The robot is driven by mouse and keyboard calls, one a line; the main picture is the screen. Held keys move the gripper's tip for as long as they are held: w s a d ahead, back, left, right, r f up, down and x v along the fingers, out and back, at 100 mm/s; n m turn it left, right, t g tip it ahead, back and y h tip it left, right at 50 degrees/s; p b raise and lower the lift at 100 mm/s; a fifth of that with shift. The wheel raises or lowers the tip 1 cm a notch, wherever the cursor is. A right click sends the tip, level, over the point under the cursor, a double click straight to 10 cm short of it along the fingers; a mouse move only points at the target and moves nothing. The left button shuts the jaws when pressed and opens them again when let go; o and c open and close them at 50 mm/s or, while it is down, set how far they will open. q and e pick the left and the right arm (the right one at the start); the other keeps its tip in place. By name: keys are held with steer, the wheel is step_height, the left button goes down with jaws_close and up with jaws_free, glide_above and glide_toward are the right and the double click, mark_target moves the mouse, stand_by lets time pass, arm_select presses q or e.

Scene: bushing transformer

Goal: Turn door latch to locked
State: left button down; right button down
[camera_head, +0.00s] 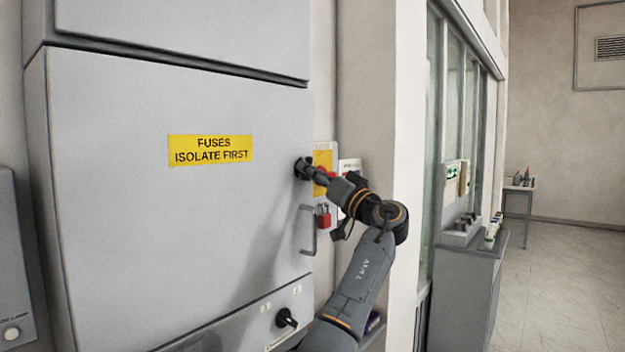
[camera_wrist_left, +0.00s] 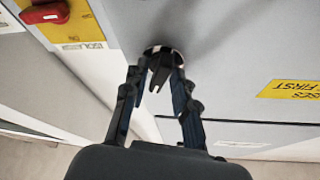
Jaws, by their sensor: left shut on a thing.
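The grey cabinet door (camera_head: 180,220) fills the left of the head view and carries a yellow "FUSES ISOLATE FIRST" label (camera_head: 210,150). The black door latch (camera_head: 302,167) sits near the door's right edge, above a grey pull handle (camera_head: 308,230). My left gripper (camera_head: 315,175) reaches it from the right and is shut on it. In the left wrist view, the fingers (camera_wrist_left: 158,82) close on both sides of the dark latch (camera_wrist_left: 162,62) on its round base. The gripper partly hides the latch in the head view. My right gripper is not in view.
A red padlock (camera_head: 323,216) hangs right of the pull handle, and a yellow plate with a red switch (camera_wrist_left: 45,14) is beside the door. A black knob (camera_head: 287,318) is on the lower panel. Open floor (camera_head: 565,285) lies far right.

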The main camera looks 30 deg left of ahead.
arm_select(q)
steer(key=shift+w+r+n+g+p, duration=0.1)
steer(key=shift+n+g+p, duration=0.35)
steer(key=shift+n, duration=0.75)
steer(key=shift+n+g+y+p, duration=0.55)
steer(key=shift+n+g, duration=0.5)
steer(key=shift+n, duration=0.85)
steer(key=c, duration=1.3)
jaws_free()
steer(key=shift+c, duration=0.2)
steer(key=shift+d+f, duration=0.1)
steer(key=shift+f, duration=0.1)
steer(key=w+v, duration=0.1)
steer(key=v, duration=1)
steer(key=shift+s+d, duration=0.4)
steer(key=shift+d, duration=0.05)
